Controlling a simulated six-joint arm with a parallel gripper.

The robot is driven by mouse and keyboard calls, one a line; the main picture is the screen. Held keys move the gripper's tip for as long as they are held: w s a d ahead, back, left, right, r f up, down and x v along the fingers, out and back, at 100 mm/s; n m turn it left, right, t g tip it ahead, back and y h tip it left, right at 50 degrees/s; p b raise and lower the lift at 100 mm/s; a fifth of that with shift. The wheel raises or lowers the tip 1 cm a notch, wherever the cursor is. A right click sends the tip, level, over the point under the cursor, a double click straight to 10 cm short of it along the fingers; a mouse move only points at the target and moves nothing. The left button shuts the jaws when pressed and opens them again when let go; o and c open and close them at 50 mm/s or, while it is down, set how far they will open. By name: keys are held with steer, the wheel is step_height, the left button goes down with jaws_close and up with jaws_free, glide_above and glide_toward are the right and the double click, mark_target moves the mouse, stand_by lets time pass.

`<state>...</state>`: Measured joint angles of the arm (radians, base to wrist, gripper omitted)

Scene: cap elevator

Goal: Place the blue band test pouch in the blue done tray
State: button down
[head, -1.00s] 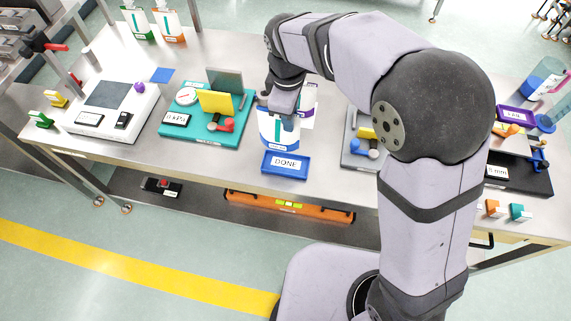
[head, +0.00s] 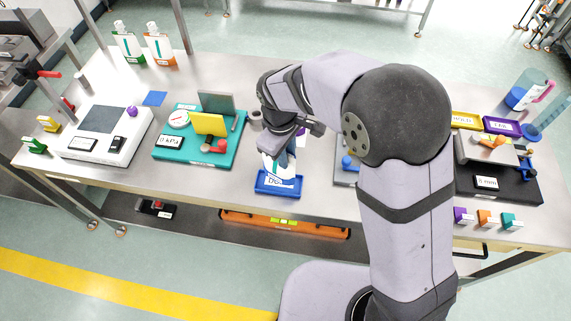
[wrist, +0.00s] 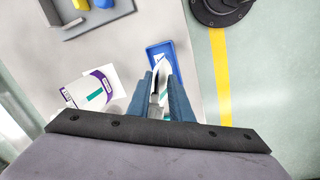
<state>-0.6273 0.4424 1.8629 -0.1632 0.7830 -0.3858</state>
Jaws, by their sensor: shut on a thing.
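In the wrist view, my gripper (wrist: 161,98) is shut on the pouch (wrist: 160,72), which shows as a narrow edge between the fingers. The blue tray (wrist: 150,50) lies beyond the fingertips there. The blue band is mostly hidden in that view.
A purple-band pouch (wrist: 92,91) lies beside the tray in the wrist view. A teal fixture (head: 170,153) stands left of the tray, and a black fixture (head: 520,187) stands far right. The table's front edge is close to the tray.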

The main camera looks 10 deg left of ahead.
steer(key=shift+f+p, duration=0.55)
steer(key=shift+f, duration=1.85)
steer(key=shift+f, duration=0.2)
steer(key=c, duration=1.6)
jaws_free()
steer(key=shift+r, duration=0.15)
steer(key=r, duration=0.4)
steer(key=s+r+b, duration=0.1)
steer(key=r, duration=0.3)
steer(key=r+b, duration=0.1)
steer(key=r, duration=0.3)
steer(key=shift+s+a, duration=0.2)
steer(key=shift+a, duration=0.15)
steer(key=shift+d, duration=0.1)
